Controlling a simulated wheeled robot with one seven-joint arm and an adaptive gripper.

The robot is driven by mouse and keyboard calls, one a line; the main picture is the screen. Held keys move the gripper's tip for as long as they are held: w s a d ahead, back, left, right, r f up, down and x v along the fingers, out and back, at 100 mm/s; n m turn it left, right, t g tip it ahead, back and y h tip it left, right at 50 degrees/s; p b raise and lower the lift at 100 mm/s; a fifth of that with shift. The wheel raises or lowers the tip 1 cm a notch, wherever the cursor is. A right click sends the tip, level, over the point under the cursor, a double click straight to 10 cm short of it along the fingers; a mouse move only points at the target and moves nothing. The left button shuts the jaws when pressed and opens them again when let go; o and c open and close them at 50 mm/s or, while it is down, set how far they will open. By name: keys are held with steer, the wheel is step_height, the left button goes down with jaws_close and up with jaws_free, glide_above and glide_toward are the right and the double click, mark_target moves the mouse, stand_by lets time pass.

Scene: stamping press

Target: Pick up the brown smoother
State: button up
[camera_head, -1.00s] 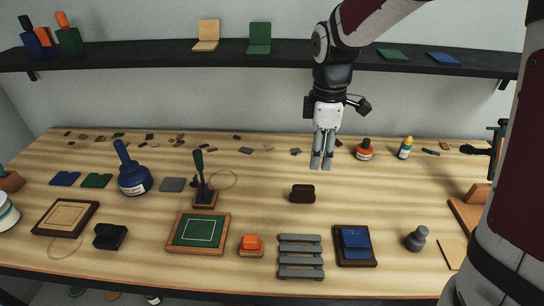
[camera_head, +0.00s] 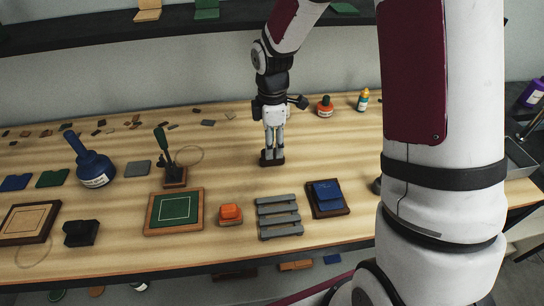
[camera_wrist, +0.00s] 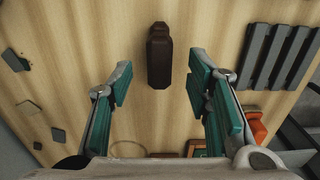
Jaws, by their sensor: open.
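The brown smoother (camera_head: 271,161) is a small dark brown block on the wooden table, partly covered by my fingers in the head view. In the wrist view the smoother (camera_wrist: 159,56) stands out plainly at top centre, lengthwise up the picture. My gripper (camera_head: 272,150) points down at it, with the fingertips overlapping it in the head view. In the wrist view my gripper (camera_wrist: 159,80) is open, with teal pads left and right of the smoother's line and bare table showing on both sides. Nothing is held.
A grey slatted rack (camera_head: 279,217), an orange block (camera_head: 230,213) and a blue pad on a dark base (camera_head: 327,197) stand nearer the front. A green stamper (camera_head: 171,169) and a blue bottle (camera_head: 92,167) are to the left. The table around the smoother is clear.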

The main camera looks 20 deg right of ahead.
steer(key=shift+f, duration=2.25)
jaws_close()
steer(key=shift+w+r, duration=0.1)
steer(key=shift+r, duration=0.4)
steer(key=r, duration=0.2)
steer(key=shift+s+d+r, duration=0.25)
steer(key=shift+s+r, duration=0.1)
steer(key=shift+s, duration=0.05)
steer(key=s+d, duration=0.2)
steer(key=s, duration=0.2)
steer(key=s+d+r, duration=0.1)
steer(key=s+d, duration=0.1)
steer(key=s, duration=0.3)
steer(key=s+d, duration=0.2)
steer(key=s, duration=0.2)
steer(key=shift+s+d+r+p, duration=0.15)
steer(key=shift+s+d+p, duration=0.15)
steer(key=shift+d+p, duration=0.1)
